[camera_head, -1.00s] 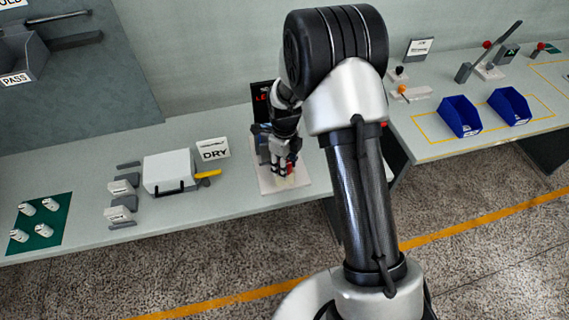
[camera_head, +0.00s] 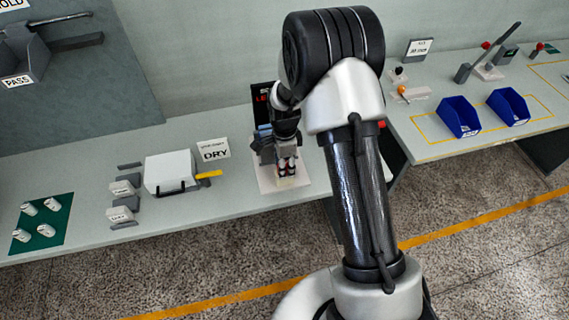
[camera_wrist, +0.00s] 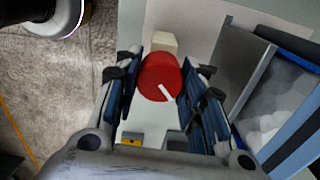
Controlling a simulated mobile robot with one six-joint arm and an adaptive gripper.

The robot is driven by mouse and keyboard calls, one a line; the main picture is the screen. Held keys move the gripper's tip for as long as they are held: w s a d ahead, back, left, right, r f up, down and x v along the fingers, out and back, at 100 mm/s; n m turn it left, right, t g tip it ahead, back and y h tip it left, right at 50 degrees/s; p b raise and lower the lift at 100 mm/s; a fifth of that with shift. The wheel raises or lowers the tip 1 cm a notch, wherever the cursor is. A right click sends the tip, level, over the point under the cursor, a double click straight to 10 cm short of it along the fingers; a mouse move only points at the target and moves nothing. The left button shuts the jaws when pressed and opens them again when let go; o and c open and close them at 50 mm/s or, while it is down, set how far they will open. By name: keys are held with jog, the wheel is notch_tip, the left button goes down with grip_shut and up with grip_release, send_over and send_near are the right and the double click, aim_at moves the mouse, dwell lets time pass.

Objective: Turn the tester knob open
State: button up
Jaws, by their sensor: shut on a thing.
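The tester knob (camera_wrist: 158,72) is a red disc with a white pointer line running toward the lower right in the wrist view. My gripper (camera_wrist: 158,90) has one finger on each side of the knob and is shut on it. In the head view my gripper (camera_head: 287,166) points down over the tester's pale base plate (camera_head: 266,185), and hides most of the knob. The tester's dark display (camera_head: 262,97) with red characters stands behind, partly covered by my arm.
A white box with a yellow handle (camera_head: 170,172) and a DRY sign (camera_head: 213,150) stand to the left. Several white pieces lie on a green mat (camera_head: 60,207) further left. Blue bins (camera_head: 458,117) stand on the right bench. A small cream block (camera_wrist: 163,43) sits beside the knob.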

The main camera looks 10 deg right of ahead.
jog(key=n, duration=0.6)
jog(key=shift+n, duration=0.3)
jog(key=n, duration=0.5)
jog(key=shift+p, duration=0.35)
jog(key=n, duration=0.5)
jog(key=shift+n, duration=0.4)
jog(key=n, duration=1.1)
jog(key=shift+n, duration=0.4)
jog(key=n, duration=0.5)
jog(key=shift+p, duration=0.3)
jog(key=n, duration=0.5)
jog(key=shift+n, duration=0.4)
jog(key=n, duration=0.5)
jog(key=shift+n, duration=0.4)
